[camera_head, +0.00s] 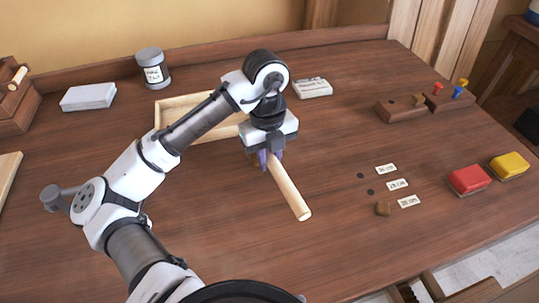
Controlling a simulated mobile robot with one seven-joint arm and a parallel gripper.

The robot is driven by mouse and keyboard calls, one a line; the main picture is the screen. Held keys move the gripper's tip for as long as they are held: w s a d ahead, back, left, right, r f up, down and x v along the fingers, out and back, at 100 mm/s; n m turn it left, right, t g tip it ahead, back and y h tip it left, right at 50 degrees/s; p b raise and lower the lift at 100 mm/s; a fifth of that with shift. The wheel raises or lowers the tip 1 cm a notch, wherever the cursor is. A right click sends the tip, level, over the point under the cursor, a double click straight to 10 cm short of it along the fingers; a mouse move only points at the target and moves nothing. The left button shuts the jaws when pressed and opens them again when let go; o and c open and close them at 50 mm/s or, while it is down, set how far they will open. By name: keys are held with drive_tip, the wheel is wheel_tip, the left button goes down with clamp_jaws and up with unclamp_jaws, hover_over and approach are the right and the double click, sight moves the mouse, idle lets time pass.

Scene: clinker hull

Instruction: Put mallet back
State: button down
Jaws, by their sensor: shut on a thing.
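My gripper (268,158) is shut on the mallet over the middle of the table. The mallet's pale round wooden handle (289,190) sticks out from the fingers toward the lower right. The mallet's head is mostly hidden behind the fingers; a small brown part shows to their left. I cannot tell whether the mallet touches the table.
A pale wooden tray (158,118) lies behind my arm. A stepped wooden block (14,103) stands at the far left. Right are labels (397,184), a red box (469,180), a yellow box (509,165) and a dark pin block (400,111).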

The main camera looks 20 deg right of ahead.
drive_tip(key=shift+f, duration=0.45)
drive_tip(key=shift+f+b, duration=0.4)
drive_tip(key=shift+f, duration=0.1)
drive_tip(key=c, duration=1.2)
unclamp_jaws()
wheel_tip(320, 180, up, 8)
drive_tip(key=p, duration=0.7)
drive_tip(key=shift+r, duration=0.1)
